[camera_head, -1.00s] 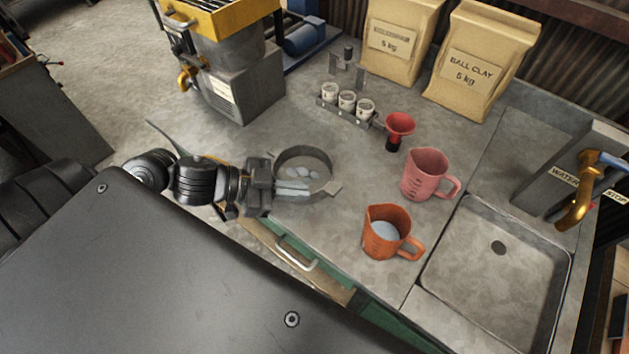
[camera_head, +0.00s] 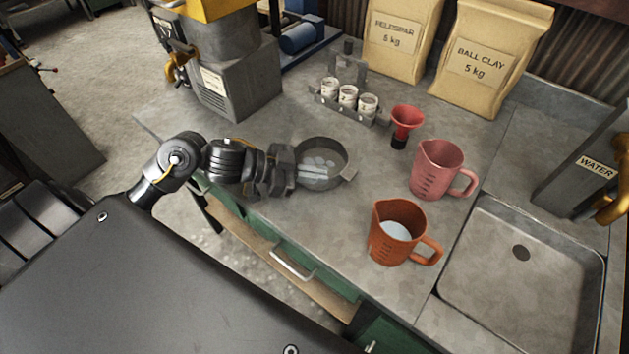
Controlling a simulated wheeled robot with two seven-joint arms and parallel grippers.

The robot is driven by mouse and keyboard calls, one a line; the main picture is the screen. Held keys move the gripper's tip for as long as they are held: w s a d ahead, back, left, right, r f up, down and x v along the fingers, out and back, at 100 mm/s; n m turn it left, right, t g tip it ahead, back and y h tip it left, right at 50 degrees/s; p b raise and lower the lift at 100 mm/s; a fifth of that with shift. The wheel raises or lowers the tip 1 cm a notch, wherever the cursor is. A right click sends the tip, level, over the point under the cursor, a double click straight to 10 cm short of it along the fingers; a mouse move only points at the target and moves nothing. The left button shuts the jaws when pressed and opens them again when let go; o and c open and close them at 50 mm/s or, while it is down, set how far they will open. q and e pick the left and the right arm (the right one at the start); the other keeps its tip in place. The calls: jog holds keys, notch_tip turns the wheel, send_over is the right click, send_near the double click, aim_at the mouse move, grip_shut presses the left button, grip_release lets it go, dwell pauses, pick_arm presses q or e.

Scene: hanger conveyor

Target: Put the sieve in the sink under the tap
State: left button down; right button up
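The sieve (camera_head: 341,150) is a round grey ring with a small tab on its right side and several pale round shapes inside. It is over the left part of the bench; I cannot tell whether it touches. My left gripper (camera_head: 313,177) is at its near left side, fingers reaching over the rim, and appears shut on it. The grip on the rim is partly hidden. The sink (camera_head: 485,278) is a shallow grey basin at the lower right with a dark drain. The brass tap (camera_head: 612,206) is cut off by the right edge. My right gripper is out of view.
An orange jug (camera_head: 385,245) with pale contents and a pink jug (camera_head: 435,172) stand between sieve and sink. A red funnel (camera_head: 406,120) and a rack of small jars (camera_head: 348,98) stand behind. The sink is empty.

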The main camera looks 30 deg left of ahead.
pick_arm(q)
jog(key=shift+f, duration=1.05)
jog(key=shift+f, duration=0.1)
jog(key=c, duration=1.6)
grip_release()
jog(key=shift+c, duration=0.2)
jog(key=v, duration=1)
jog(key=shift+s+a+b, duration=0.2)
jog(key=shift+s+b, duration=0.1)
jog(key=shift+b, duration=0.05)
jog(key=shift+o, duration=0.4)
jog(key=shift+v, duration=0.75)
